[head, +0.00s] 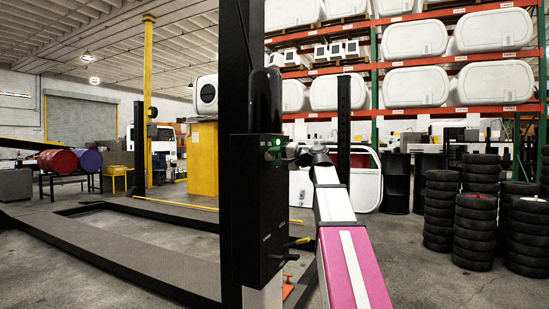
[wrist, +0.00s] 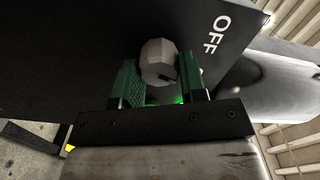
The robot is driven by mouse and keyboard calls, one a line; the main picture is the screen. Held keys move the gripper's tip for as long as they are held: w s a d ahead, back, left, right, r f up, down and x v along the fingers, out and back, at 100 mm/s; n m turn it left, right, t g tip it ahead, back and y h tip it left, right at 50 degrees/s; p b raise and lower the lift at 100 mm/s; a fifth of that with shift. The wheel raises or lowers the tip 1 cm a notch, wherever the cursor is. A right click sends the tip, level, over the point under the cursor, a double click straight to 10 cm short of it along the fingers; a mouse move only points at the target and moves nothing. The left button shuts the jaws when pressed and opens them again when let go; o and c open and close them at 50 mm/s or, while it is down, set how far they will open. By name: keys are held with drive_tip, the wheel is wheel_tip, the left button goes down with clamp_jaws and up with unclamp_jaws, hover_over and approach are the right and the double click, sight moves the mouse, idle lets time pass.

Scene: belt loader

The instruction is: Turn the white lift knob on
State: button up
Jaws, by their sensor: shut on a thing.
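The white lift knob (wrist: 159,62) shows in the wrist view as a pale faceted knob on the black control box, near the printed word OFF. My gripper (wrist: 160,85) has its green fingers on either side of the knob, shut on it. A green glow shows behind the knob, between the fingers. In the head view, the black control box (head: 258,215) is on the dark lift post. My gripper (head: 285,152) reaches the upper part of the box from the right. The knob is hard to make out there, and its exact pointing direction is unclear.
The dark lift post (head: 234,60) stands upright behind the box. Stacked tires (head: 475,230) stand at the right. The grey lift platform (head: 130,245) lies at the left, with open floor around it.

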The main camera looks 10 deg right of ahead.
drive_tip(key=shift+m, duration=0.7)
drive_tip(key=o, duration=0.9)
drive_tip(key=shift+d, duration=0.1)
drive_tip(key=v, duration=1)
drive_tip(key=shift+s+d, duration=0.25)
drive_tip(key=shift+d, duration=0.05)
